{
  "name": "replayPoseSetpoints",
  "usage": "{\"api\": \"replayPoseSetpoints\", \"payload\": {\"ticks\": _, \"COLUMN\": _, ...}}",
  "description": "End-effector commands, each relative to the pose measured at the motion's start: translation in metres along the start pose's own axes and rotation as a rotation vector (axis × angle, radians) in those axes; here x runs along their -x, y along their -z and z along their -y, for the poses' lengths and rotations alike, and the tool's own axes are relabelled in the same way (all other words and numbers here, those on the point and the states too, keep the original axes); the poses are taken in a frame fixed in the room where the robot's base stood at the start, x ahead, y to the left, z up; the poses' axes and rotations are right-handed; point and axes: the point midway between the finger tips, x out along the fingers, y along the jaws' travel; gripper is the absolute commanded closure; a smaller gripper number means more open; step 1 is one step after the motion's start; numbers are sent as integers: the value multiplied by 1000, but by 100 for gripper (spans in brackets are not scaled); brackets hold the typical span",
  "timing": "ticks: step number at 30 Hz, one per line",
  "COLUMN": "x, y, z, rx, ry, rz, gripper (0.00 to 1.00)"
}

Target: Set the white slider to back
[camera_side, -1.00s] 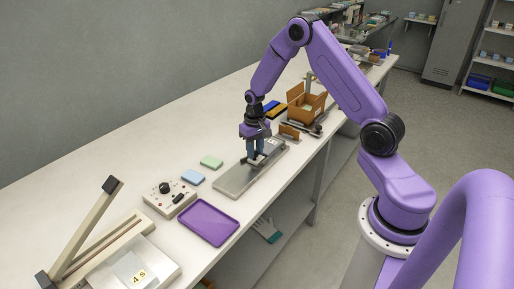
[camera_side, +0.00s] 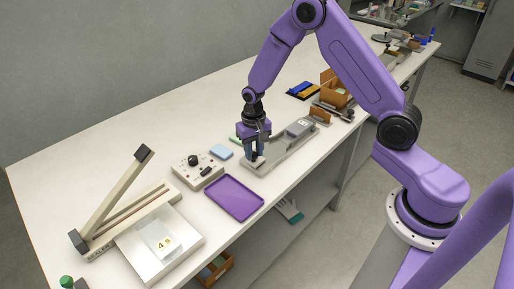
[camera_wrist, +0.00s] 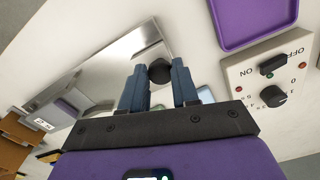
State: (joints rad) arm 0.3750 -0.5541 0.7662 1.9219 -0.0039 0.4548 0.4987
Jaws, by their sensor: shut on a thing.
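The metal track (camera_side: 285,152) of the flow wrapper lies on the white bench, with a grey block with a white label (camera_side: 299,128) at its far right end. A small white slider (camera_side: 258,163) sits at the near left end of the track, under my gripper (camera_side: 257,154). My gripper points down and is shut on the slider's dark knob. In the wrist view the round dark knob (camera_wrist: 160,72) shows between the blue fingers (camera_wrist: 158,88). A pale part of the slider (camera_wrist: 150,35) shows just past it. The fingers partly hide the slider.
A purple tray (camera_side: 234,197) and a control box with a black dial (camera_side: 198,171) lie left of the track. A brown box (camera_side: 335,90) stands beyond the far end. The bench's front edge is close.

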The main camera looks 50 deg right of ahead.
Motion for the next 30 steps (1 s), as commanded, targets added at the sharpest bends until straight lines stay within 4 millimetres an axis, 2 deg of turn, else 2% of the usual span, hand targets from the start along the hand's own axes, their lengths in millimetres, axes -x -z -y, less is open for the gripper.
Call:
{"api": "replayPoseSetpoints", "payload": {"ticks": 5, "x": 0, "y": -2, "z": 6, "rx": 4, "ry": 4, "rz": -1, "gripper": 100}}
{"api": "replayPoseSetpoints", "payload": {"ticks": 6, "x": 0, "y": -2, "z": 7, "rx": 5, "ry": 5, "rz": -1, "gripper": 67}}
{"api": "replayPoseSetpoints", "payload": {"ticks": 8, "x": 0, "y": -2, "z": 7, "rx": 5, "ry": 5, "rz": -1, "gripper": 48}}
{"api": "replayPoseSetpoints", "payload": {"ticks": 9, "x": 0, "y": -2, "z": 6, "rx": 5, "ry": 4, "rz": -1, "gripper": 44}}
{"api": "replayPoseSetpoints", "payload": {"ticks": 20, "x": 4, "y": -1, "z": 4, "rx": 3, "ry": 3, "rz": -2, "gripper": 44}}
{"api": "replayPoseSetpoints", "payload": {"ticks": 26, "x": 29, "y": 0, "z": 4, "rx": 3, "ry": 4, "rz": -4, "gripper": 44}}
{"api": "replayPoseSetpoints", "payload": {"ticks": 30, "x": 56, "y": 0, "z": 4, "rx": 4, "ry": 5, "rz": -5, "gripper": 44}}
